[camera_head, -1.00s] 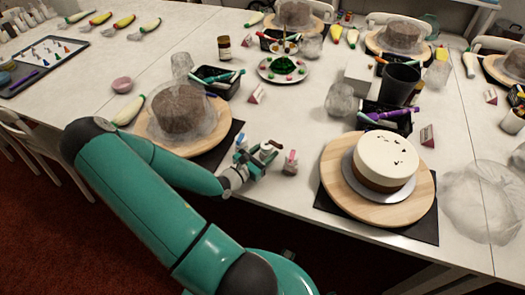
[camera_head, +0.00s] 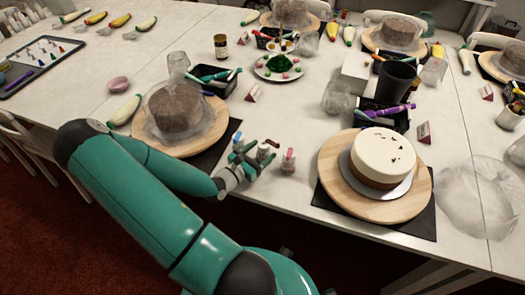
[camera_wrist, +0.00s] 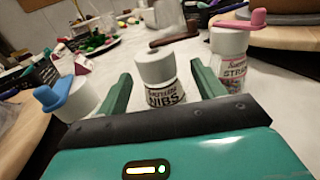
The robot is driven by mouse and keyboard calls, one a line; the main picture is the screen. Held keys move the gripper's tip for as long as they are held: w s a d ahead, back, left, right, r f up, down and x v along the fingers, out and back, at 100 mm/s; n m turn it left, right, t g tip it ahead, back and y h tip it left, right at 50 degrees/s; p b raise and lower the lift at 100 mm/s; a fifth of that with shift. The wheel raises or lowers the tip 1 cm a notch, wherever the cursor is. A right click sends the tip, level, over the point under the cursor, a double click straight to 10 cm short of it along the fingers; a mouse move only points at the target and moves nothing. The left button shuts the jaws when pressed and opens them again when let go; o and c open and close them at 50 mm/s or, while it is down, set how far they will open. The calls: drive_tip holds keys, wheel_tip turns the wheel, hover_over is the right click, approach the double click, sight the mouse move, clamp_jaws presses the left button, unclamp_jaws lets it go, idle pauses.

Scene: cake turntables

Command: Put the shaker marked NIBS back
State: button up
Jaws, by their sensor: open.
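My gripper is open, with a gap beside the shaker on both sides. A shaker with a blue lever (camera_wrist: 68,97) is left of the fingers. A pink-levered shaker (camera_wrist: 229,58), its label partly readable as "STRA", is to the right. In the head view my gripper (camera_head: 247,160) is low at the table's front edge, among the small shakers, and the pink one (camera_head: 288,160) stands just right of it.
A white-topped cake (camera_head: 384,153) with dark bits sits on a wooden turntable (camera_head: 335,190) to the right. A wrapped brown cake (camera_head: 178,112) on another turntable is at the left. A black pen bin (camera_head: 385,113) stands behind. A brown bar (camera_wrist: 172,32) lies beyond the NIBS shaker.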

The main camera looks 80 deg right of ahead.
drive_tip(key=v, duration=1.1)
drive_tip(key=shift+a, duration=0.1)
drive_tip(key=shift+w+a+r, duration=0.1)
drive_tip(key=shift+a+r, duration=0.05)
drive_tip(key=w+a+r+m+t+y, duration=0.2)
drive_tip(key=w+a+r+m+y, duration=0.35)
drive_tip(key=a, duration=0.35)
drive_tip(key=w+a+r+m+t+y, duration=0.3)
drive_tip(key=w+a+r+m+y, duration=0.25)
drive_tip(key=a, duration=0.45)
drive_tip(key=w+a+r+m+t+y, duration=0.1)
drive_tip(key=a+r+t+y, duration=0.3)
drive_tip(key=a+r+t, duration=0.5)
drive_tip(key=a+r, duration=0.7)
drive_tip(key=r, duration=0.2)
drive_tip(key=shift+w+a+y, duration=0.15)
drive_tip(key=shift+a+y, duration=0.2)
drive_tip(key=shift+y, duration=0.05)
drive_tip(key=shift+r, duration=0.1)
drive_tip(key=shift+c, duration=0.5)
